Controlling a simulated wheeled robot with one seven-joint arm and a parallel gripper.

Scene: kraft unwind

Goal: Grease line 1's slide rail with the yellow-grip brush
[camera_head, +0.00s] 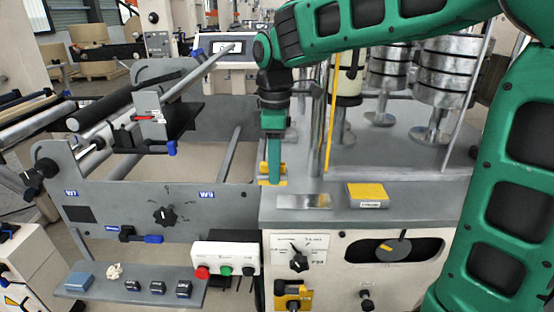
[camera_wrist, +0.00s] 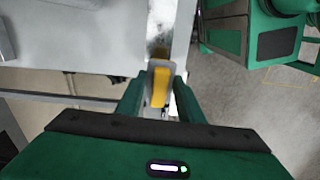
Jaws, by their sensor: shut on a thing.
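My gripper (camera_head: 273,180) points down at the left edge of the machine's grey top. In the wrist view its two green fingers (camera_wrist: 160,100) are shut on a yellow grip (camera_wrist: 161,88), which I take to be the brush's. Yellow also shows beside the fingertips in the head view. A dark, blurred patch lies just beyond the grip in the wrist view; I cannot tell whether it is bristles or grease. A pale metal strip (camera_wrist: 182,30) runs away from the grip there. I cannot tell whether this strip is line 1's slide rail.
A yellow-topped block (camera_head: 368,194) and a flat metal plate (camera_head: 304,201) lie on the grey top. Upright posts and stacked metal weights (camera_head: 445,75) stand behind. A button box (camera_head: 226,259) and a shelf (camera_head: 130,283) with small items are at lower left.

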